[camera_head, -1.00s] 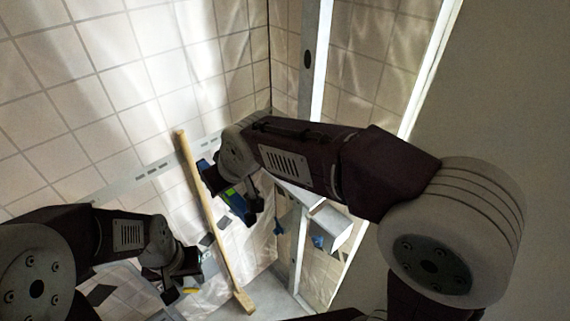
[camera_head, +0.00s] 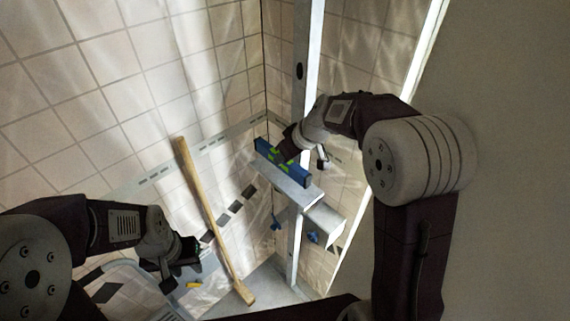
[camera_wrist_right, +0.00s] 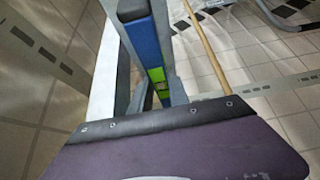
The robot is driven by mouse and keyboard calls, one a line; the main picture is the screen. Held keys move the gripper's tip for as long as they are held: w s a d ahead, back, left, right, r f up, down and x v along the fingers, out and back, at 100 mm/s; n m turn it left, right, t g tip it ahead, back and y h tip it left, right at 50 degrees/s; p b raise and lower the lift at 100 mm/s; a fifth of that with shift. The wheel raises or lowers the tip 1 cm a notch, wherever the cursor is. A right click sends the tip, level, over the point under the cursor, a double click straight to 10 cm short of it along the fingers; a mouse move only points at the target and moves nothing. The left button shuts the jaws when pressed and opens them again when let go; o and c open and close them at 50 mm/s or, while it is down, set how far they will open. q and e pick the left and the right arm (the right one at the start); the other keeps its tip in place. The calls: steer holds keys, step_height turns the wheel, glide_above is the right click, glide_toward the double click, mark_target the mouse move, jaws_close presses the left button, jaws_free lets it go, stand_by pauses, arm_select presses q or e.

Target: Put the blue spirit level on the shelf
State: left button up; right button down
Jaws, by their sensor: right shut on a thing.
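The blue spirit level (camera_head: 298,175), with green parts at its middle, is at the grey shelf (camera_head: 296,194) and runs along it. I cannot tell whether it rests on the shelf or is held just above it. My right gripper (camera_head: 285,157) is shut on the level near its middle. In the right wrist view the level (camera_wrist_right: 144,42) reaches away from the gripper, beside a pale strip; the fingertips are hidden there. My left gripper (camera_head: 182,274) is low at the left, away from the level; its finger gap is unclear.
A wooden pole (camera_head: 208,215) leans between my two grippers. A metal post (camera_head: 301,85) stands behind the shelf. Blue knobs (camera_head: 314,238) show below it. A small yellow thing (camera_head: 194,285) lies near my left gripper. Tiled walls (camera_head: 90,85) close off the back.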

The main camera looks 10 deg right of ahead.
mark_target(284, 167)
steer(key=shift+f, duration=0.7)
step_height(284, 167, down, 3)
steer(key=shift+f+p, duration=0.1)
steer(key=shift+p, duration=0.3)
steer(key=shift+w+d+f, duration=0.15)
steer(key=shift+w+f, duration=0.05)
steer(key=shift+f, duration=0.15)
steer(key=c, duration=1.3)
jaws_free()
steer(key=shift+o, duration=0.2)
steer(key=shift+s, duration=0.1)
steer(key=shift+r, duration=0.1)
